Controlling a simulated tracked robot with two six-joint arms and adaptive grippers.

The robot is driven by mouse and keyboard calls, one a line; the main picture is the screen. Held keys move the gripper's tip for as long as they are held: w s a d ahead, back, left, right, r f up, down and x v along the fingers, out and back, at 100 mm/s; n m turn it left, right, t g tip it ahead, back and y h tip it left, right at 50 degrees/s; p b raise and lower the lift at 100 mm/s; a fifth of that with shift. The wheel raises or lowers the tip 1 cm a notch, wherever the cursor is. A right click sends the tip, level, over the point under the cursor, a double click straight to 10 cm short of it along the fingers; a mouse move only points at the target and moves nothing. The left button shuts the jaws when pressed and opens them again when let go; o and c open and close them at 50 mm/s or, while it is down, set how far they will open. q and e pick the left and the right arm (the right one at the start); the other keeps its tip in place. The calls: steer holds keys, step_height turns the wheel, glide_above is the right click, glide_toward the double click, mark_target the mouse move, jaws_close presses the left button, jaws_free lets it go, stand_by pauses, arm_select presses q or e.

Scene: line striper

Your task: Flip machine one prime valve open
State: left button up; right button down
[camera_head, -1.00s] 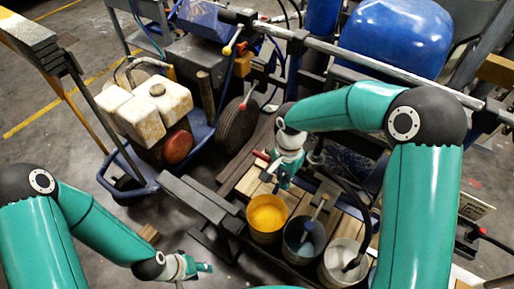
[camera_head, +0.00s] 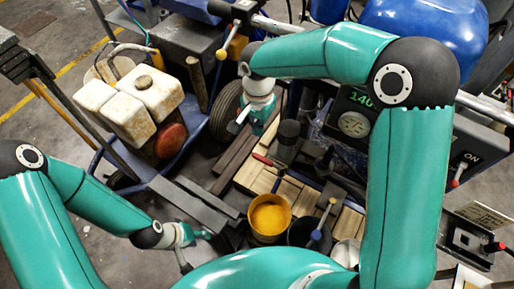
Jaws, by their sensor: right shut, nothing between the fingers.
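My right gripper (camera_head: 246,127) points down beside the black wheel (camera_head: 225,110), below and apart from that lever. It is shut and empty, and it hides part of the machine behind it. My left gripper (camera_head: 200,236) is low at the left of centre, over the floor, away from the valve parts. Its fingers are too small to tell whether they are open.
A yellow-paint bucket (camera_head: 269,217) and a dark bucket (camera_head: 305,232) stand near the wooden slats (camera_head: 283,190). A white engine tank (camera_head: 150,92) is at the left. A red-tipped lever (camera_head: 459,175) sits by an ON label at the right. My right arm covers much of the right side.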

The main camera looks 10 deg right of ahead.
mark_target(261, 157)
steer(key=f+p, duration=0.1)
steer(key=f, duration=0.3)
steer(key=f+p, duration=0.1)
steer(key=f, duration=0.4)
steer(key=d+f, duration=0.1)
steer(key=f, duration=0.4)
steer(key=shift+f+p, duration=0.1)
steer(key=shift+p, duration=0.3)
